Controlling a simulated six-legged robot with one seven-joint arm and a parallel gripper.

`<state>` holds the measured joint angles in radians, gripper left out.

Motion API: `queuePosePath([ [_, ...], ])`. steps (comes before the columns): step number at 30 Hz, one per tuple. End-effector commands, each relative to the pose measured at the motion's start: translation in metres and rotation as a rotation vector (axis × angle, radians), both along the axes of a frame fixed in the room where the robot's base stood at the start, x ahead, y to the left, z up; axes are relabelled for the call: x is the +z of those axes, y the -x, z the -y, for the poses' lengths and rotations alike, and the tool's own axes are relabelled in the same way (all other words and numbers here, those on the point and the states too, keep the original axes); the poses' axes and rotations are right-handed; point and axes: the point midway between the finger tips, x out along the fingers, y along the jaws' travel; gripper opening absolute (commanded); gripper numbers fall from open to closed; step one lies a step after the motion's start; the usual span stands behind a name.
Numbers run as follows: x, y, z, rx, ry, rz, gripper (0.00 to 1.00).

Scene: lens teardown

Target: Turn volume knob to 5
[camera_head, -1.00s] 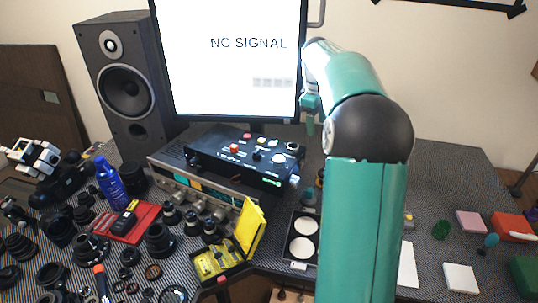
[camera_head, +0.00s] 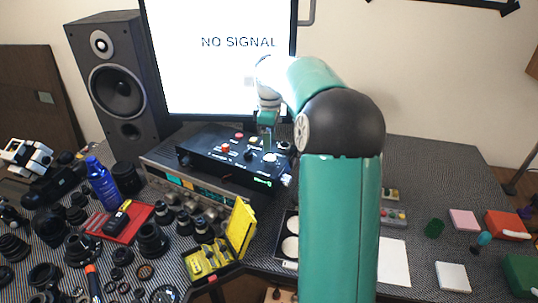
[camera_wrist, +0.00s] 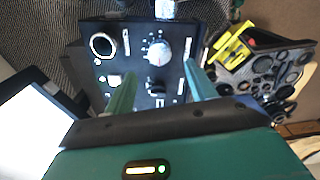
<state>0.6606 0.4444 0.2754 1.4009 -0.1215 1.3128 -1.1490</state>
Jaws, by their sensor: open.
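A black control box (camera_head: 225,160) sits on top of a silver receiver, with red, white and black controls on its top. In the wrist view its panel shows a large silver knob (camera_wrist: 158,52) with a white scale around it; the numbers and the knob's setting are too small to read. A smaller dark knob (camera_wrist: 155,88) sits nearer my gripper. My gripper (camera_wrist: 160,76) is open and empty above the panel, its green fingers apart on either side of the knobs' line. In the head view, my gripper (camera_head: 267,143) points down over the box's right part, near the silver knob (camera_head: 270,157).
The silver receiver (camera_head: 190,184) is under the box. The monitor (camera_head: 218,65) stands close behind and a speaker (camera_head: 118,85) at left. A yellow open case (camera_head: 240,232) and several lens parts crowd the front left. Blocks lie at right.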

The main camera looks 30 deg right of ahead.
Motion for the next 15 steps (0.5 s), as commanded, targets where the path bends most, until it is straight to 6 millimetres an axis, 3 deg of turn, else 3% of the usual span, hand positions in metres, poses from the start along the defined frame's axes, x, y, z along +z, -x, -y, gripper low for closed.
queuePosePath([
  [7,-0.046,0.0,0.0,0.002,-0.002,-0.002,0.56],
  [15,-0.064,-0.001,-0.001,0.002,-0.001,-0.001,0.56],
])
